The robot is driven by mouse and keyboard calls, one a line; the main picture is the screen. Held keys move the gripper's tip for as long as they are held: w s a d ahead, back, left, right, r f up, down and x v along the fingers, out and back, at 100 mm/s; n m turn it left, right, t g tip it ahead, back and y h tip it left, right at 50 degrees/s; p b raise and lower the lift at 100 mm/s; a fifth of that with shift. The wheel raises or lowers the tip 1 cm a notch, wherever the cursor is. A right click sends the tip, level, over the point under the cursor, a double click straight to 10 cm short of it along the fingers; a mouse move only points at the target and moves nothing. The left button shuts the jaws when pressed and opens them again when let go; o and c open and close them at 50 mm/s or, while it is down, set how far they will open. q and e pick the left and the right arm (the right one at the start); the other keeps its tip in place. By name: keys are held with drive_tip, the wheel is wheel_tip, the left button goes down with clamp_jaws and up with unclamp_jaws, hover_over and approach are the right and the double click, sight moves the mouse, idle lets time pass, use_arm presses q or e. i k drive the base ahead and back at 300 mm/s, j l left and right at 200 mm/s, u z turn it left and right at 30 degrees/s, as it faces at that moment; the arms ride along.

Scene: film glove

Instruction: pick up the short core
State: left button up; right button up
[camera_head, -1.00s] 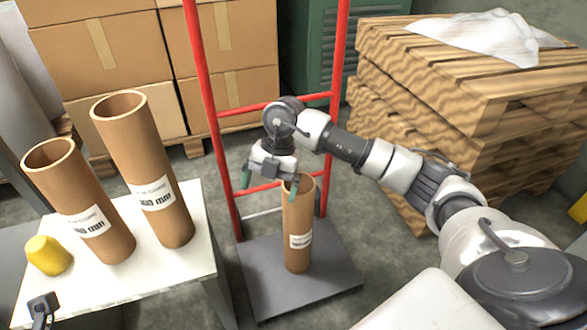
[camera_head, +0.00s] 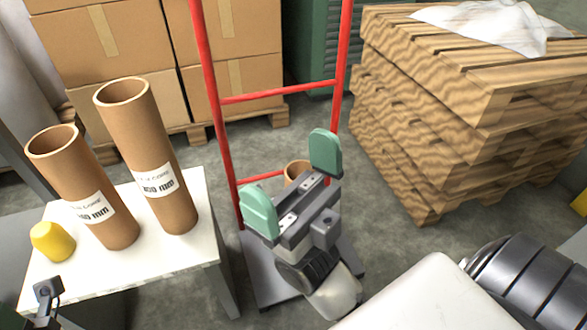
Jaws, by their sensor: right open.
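Three brown cardboard cores are in view. A taller core (camera_head: 150,150) and a shorter core (camera_head: 82,190) stand upright on the white table at left, each with a white label. A third core (camera_head: 297,170) stands on the hand truck; only part of its rim shows, the rest hidden behind my right gripper. My right gripper (camera_head: 292,182) is open, its two green fingers wide apart and pointing away from me. The third core's rim appears between the fingers in the picture; I cannot tell the distance. My left gripper is not in view.
The red hand truck (camera_head: 210,90) has a grey base plate (camera_head: 262,285). A yellow object (camera_head: 52,242) and a small dark device (camera_head: 47,288) are on the white table (camera_head: 190,250). Stacked pallets (camera_head: 430,130) stand at right, cardboard boxes (camera_head: 110,50) behind.

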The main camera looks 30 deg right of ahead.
sight(60, 153)
drive_tip(key=i+j, duration=0.1)
drive_tip(key=j, duration=0.6)
drive_tip(key=i+j, duration=0.1)
drive_tip(key=j, duration=0.6)
drive_tip(key=i+j, duration=0.1)
drive_tip(key=j, duration=0.65)
